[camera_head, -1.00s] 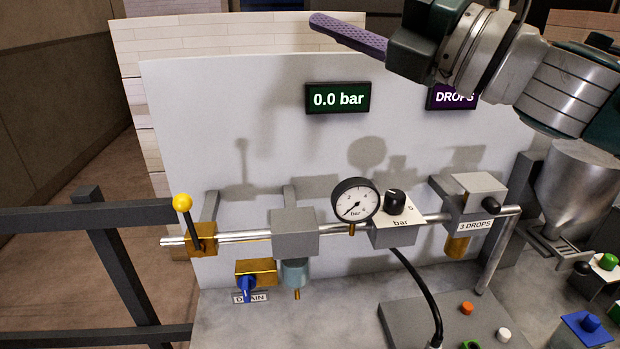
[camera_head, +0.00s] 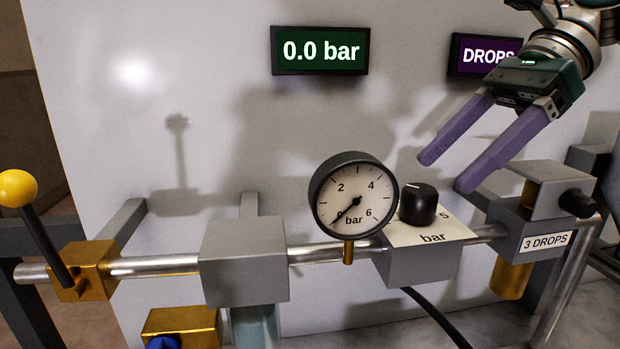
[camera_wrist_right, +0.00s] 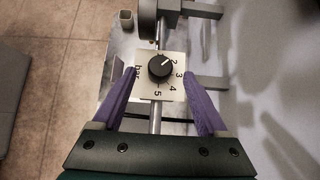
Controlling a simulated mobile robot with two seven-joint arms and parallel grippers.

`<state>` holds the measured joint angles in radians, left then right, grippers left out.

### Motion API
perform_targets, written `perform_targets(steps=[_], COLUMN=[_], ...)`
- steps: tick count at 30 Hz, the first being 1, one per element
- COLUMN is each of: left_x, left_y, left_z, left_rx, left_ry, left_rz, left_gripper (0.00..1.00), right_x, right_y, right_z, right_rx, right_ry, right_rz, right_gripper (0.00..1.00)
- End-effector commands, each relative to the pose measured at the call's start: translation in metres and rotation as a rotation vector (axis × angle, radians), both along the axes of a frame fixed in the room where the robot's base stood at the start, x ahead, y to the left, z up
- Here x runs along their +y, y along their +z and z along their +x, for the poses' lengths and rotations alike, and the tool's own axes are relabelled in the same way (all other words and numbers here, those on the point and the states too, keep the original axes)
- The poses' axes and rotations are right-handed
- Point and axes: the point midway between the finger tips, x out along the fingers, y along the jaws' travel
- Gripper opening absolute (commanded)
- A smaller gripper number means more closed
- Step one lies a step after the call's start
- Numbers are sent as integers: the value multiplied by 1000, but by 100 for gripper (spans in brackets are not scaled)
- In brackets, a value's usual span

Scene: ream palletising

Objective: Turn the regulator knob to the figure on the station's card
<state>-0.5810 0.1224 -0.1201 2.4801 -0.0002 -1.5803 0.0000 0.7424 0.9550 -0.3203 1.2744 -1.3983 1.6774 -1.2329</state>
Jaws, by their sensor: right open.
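The black regulator knob (camera_head: 418,204) stands on a white scale plate (camera_head: 432,235) marked "bar", on a grey block. In the right wrist view the knob (camera_wrist_right: 160,68) has a white line pointing towards the 2; the figures 2 to 5 show around it. My right gripper (camera_head: 445,173), with purple fingers, is open and empty, above and to the right of the knob, apart from it. In the wrist view the knob lies between the fingertips, farther off. The round gauge (camera_head: 353,195) reads near 0, and the green display (camera_head: 320,50) says 0.0 bar. My left gripper is out of view.
A yellow-ball lever (camera_head: 18,188) stands on a brass valve at the left. A grey filter block (camera_head: 244,262) is on the pipe. A lubricator with a "3 DROPS" label (camera_head: 546,242) stands right of the knob, under a purple DROPS display (camera_head: 483,56).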

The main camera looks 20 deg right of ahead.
Motion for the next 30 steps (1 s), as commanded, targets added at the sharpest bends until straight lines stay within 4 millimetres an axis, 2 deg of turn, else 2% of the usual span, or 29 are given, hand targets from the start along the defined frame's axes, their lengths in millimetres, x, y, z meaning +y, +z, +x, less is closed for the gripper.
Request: perform_targets(steps=[3,9,20,30], left_x=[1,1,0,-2], left_y=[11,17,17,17], left_z=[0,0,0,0], left_rx=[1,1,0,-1], left_ry=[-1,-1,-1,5], left_rz=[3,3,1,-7], left_gripper=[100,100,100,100], right_x=[17,34,37,37], right_y=[-13,-32,-38,-38], right_z=[3,8,9,9], right_rx=[3,2,0,0], right_ry=[2,0,-1,-1], right_rz=[4,4,2,2], right_gripper=[76,76,75,36])
